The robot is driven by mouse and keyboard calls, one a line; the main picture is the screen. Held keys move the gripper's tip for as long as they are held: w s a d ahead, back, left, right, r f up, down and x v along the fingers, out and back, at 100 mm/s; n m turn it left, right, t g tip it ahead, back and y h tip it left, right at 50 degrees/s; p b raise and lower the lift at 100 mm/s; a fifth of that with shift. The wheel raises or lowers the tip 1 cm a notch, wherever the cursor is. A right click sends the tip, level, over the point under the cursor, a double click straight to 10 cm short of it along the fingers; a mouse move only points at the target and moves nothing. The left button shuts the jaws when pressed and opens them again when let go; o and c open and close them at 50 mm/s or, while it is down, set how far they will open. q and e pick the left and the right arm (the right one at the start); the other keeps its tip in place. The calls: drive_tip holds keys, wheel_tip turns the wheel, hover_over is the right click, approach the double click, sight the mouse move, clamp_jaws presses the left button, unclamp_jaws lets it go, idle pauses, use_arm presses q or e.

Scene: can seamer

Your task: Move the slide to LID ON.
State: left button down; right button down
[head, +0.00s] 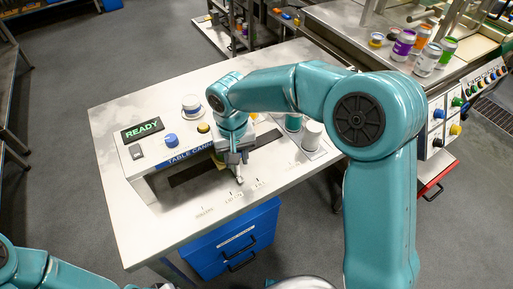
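The table canner (150,135) stands on the white-topped table, with a lit READY display (142,130) and a blue front strip. A dark slot (187,177) runs below the strip. My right gripper (239,177) points down at the slot's front edge, near the middle of the marked row. The slide and its handle are mostly hidden by my gripper, and I cannot tell whether the fingers hold it. Small position marks (232,197) line the tabletop in front; their words are too small to read. My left arm shows only at the lower left; its gripper is out of view.
Cans (312,134) stand right of my gripper. A blue drawer unit (232,240) is below the table. The table's front left is clear.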

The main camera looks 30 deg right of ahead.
drive_tip(key=shift+a+r, duration=0.15)
drive_tip(key=shift+a, duration=1.9)
drive_tip(key=c, duration=0.9)
unclamp_jaws()
drive_tip(key=shift+o, duration=0.8)
drive_tip(key=shift+w, duration=0.1)
wheel_tip(320, 180, up, 16)
drive_tip(key=shift+p, duration=0.35)
